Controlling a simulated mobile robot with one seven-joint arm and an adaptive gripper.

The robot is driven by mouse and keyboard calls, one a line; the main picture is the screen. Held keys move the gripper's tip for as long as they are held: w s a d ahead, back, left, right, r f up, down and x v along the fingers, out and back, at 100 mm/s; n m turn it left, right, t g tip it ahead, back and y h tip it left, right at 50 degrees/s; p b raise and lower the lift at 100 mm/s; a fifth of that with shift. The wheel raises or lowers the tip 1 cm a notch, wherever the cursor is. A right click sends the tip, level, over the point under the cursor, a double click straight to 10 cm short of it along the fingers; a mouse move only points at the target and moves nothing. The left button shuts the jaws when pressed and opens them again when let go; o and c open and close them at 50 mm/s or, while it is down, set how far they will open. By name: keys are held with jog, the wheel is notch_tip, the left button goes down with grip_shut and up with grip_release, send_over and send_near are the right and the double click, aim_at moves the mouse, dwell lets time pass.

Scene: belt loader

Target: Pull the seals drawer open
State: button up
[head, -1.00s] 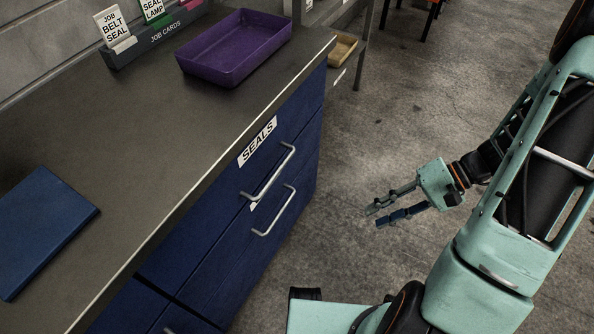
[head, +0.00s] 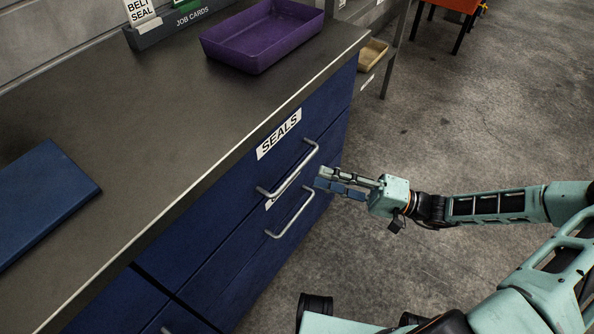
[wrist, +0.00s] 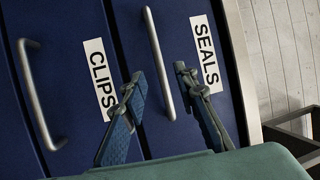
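The seals drawer (head: 325,120) is the blue top drawer of the cabinet, with a white SEALS label (head: 279,134) and a silver bar handle (head: 290,172). Its front looks flush, so it is closed. My gripper (head: 322,180) is beside the right part of this handle, pointing left at the cabinet. In the wrist view my gripper (wrist: 159,76) is open, and the seals handle (wrist: 158,60) lies between its two fingers in the picture. The SEALS label (wrist: 205,54) is right of the right finger. I see no firm contact, and the remaining distance is hard to tell.
Below is a second drawer with its own handle (head: 292,213), labelled CLIPS (wrist: 99,75) in the wrist view. The worktop (head: 180,125) carries a purple tray (head: 262,62), a blue flat item (head: 40,195) and a job cards holder (head: 180,27).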

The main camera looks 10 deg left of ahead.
aim_at(297, 169)
jog(key=a, duration=0.2)
jog(key=a+r, duration=0.1)
jog(key=a, duration=0.2)
jog(key=a+b, duration=0.1)
jog(key=a, duration=0.1)
jog(key=shift+a+r, duration=0.15)
jog(key=shift+a, duration=0.1)
jog(key=shift+c, duration=0.4)
grip_shut()
